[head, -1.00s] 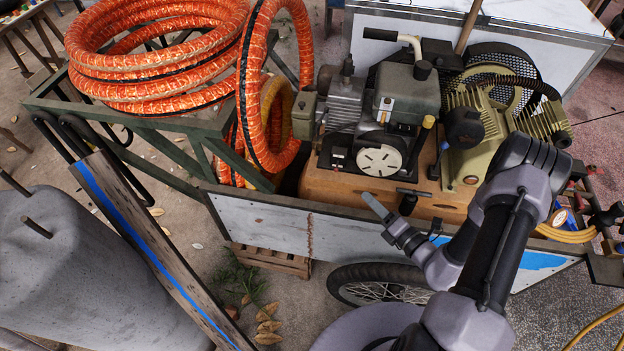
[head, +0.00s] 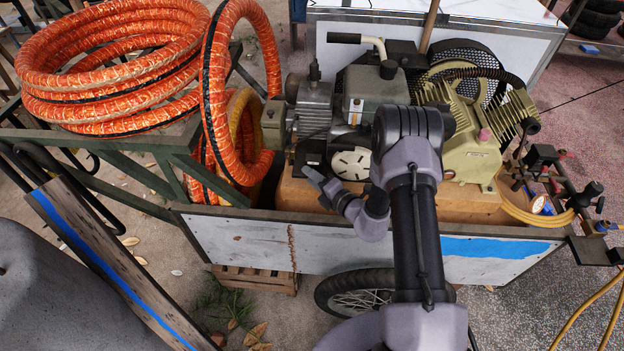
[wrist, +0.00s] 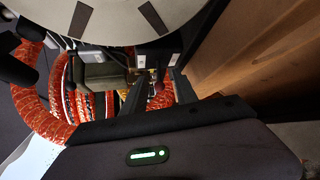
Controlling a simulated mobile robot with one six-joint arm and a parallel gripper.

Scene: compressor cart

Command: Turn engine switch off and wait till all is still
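The engine (head: 372,88) sits on the cart, with its round pale slotted cover (head: 350,163) facing me. My gripper (head: 314,178) is low in front of the engine, just left of and below that cover. In the wrist view the cover (wrist: 110,22) fills the top, very close. My gripper's two dark fingers (wrist: 158,95) stand apart there with nothing clearly held between them. Beyond the fingertips is a dark part with small white labels (wrist: 141,61). I cannot tell for sure whether it is the engine switch. My forearm hides part of the engine's right side in the head view.
Orange hose coils (head: 120,65) are at the left. The tan compressor (head: 468,150) is at the right. A brown wooden surface (wrist: 250,55) is close at the right in the wrist view.

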